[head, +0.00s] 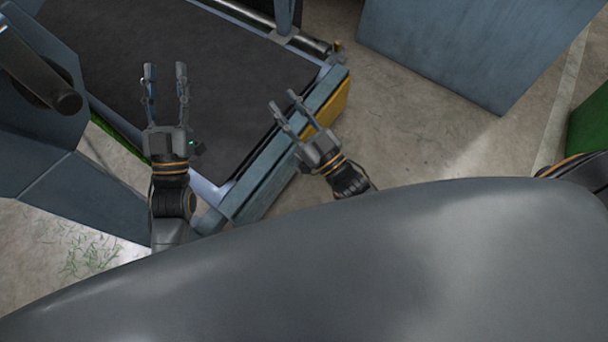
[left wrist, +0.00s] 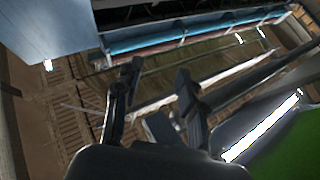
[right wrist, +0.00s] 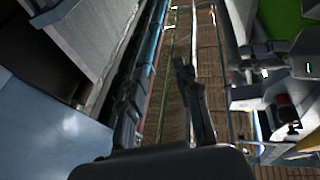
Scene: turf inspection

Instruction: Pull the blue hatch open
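I cannot tell for sure which part is the blue hatch. The nearest match is a blue-grey bar (head: 264,168) along the end of a dark conveyor belt (head: 235,75) in the head view. My left gripper (head: 166,75) is over the belt with its fingers apart, empty. My right gripper (head: 283,100) is open and empty, its fingers over the blue-grey bar; contact cannot be told. Both wrist views show the fingers apart with nothing between them. A long light-blue beam (left wrist: 190,32) crosses the left wrist view.
A large blue-grey box (head: 470,45) stands at the upper right, with bare concrete floor (head: 400,130) before it. A yellow panel (head: 331,104) edges the bar. Blue-grey machine housing (head: 75,190) is at the left. Grass bits (head: 90,258) lie on the floor.

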